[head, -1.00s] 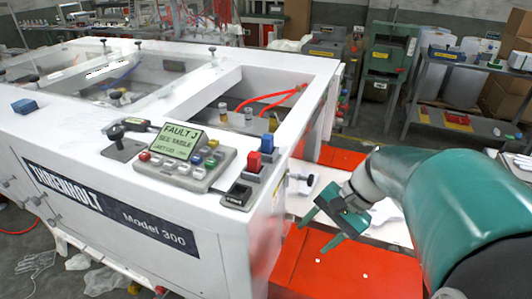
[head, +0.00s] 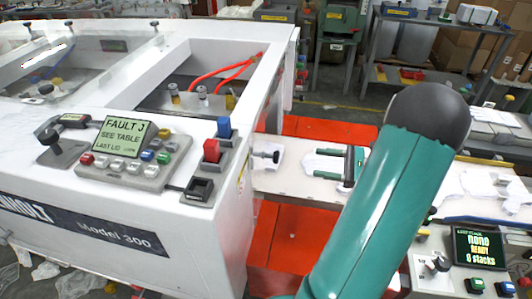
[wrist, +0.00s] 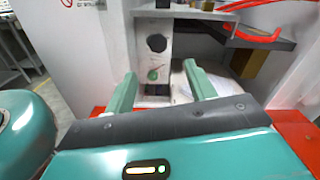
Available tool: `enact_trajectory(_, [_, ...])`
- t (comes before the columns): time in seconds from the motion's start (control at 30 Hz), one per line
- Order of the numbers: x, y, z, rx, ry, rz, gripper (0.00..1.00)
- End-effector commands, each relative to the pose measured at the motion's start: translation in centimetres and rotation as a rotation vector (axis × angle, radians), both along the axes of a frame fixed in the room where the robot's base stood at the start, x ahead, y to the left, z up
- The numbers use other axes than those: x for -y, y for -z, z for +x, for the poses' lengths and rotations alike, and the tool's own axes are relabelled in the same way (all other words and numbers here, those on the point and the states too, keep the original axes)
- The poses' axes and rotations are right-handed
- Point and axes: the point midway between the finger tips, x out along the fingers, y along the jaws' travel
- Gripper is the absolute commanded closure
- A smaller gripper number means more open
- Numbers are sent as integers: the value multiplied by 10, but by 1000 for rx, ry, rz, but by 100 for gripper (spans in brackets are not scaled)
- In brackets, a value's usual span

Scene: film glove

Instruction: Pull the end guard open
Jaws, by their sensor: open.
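The white machine (head: 150,215) fills the left of the head view. On its right end a black knob on a short stem (head: 268,156) sticks out; I cannot tell for certain if it belongs to the end guard. My gripper (head: 335,168) is open and empty, to the right of that knob and apart from it, its fingers pointing left. In the wrist view my gripper (wrist: 160,88) has its two green fingers wide apart. Between and beyond them stands a grey panel with a round black knob (wrist: 157,43) and a green dial (wrist: 153,74). No finger touches the knob.
A red surface (head: 282,235) lies low beside the machine end. A pale bench with white gloves (head: 320,163) runs right behind my arm. A control box with a lit screen (head: 480,248) stands at lower right. Red cables (head: 235,70) lie in the machine opening.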

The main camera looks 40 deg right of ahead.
Motion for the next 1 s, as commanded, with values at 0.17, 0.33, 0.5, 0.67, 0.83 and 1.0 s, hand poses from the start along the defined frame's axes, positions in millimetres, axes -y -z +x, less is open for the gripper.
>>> enact_trajectory(0.17, [-7, -1, 5, 3, 8, 2, 45])
enact_trajectory(0.33, [-25, -1, 27, 2, 9, 0, 45])
enact_trajectory(0.5, [-46, -1, 55, 0, 6, 0, 45])
enact_trajectory(0.67, [-65, -1, 81, 2, 5, 0, 45])
enact_trajectory(0.83, [-78, 0, 101, 0, 5, 0, 45])
enact_trajectory(1.0, [-83, 0, 108, 0, 4, 0, 45])
